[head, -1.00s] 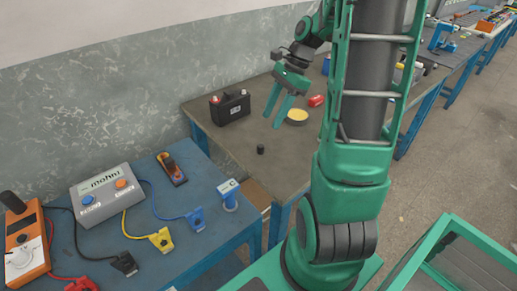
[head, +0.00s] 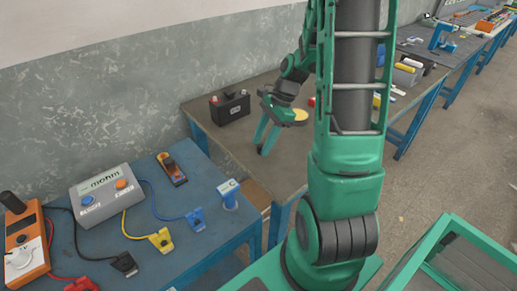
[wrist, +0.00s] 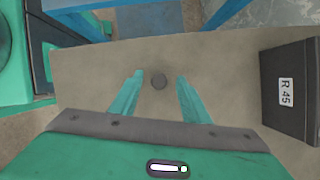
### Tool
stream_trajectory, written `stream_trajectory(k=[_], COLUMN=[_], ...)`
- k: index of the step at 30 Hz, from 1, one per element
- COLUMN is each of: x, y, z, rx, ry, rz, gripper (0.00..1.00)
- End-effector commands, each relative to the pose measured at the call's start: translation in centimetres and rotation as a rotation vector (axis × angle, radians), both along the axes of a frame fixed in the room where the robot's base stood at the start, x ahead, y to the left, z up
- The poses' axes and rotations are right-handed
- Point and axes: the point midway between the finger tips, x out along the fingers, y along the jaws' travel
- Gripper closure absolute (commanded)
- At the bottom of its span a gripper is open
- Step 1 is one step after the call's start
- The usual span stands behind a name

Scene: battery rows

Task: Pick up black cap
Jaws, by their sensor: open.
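The jaws are apart with nothing held. I cannot tell how high the fingertips are above the tabletop.
A black battery (head: 230,106) stands on the brown table (head: 222,138), behind my gripper; it also shows in the wrist view (wrist: 291,92). A yellow-topped round item (head: 300,115) lies to the right. A blue table (head: 190,245) holds a grey meter (head: 104,195) and several clamps.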

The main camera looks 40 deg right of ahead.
Motion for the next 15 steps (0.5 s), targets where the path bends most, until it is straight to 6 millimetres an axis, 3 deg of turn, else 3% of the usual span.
stream_trajectory(k=[4,9,10,15], x=[0.01,0.01,0.01,0.02], y=[-0.01,-0.03,-0.03,-0.03], z=[0.02,0.03,0.03,0.04], rx=[0.0,0.0,0.0,0.0], ry=[0.0,-0.001,-0.001,-0.001], rz=[0.0,0.0,0.0,0.0], gripper=[0.58,0.96,1.0,1.0])
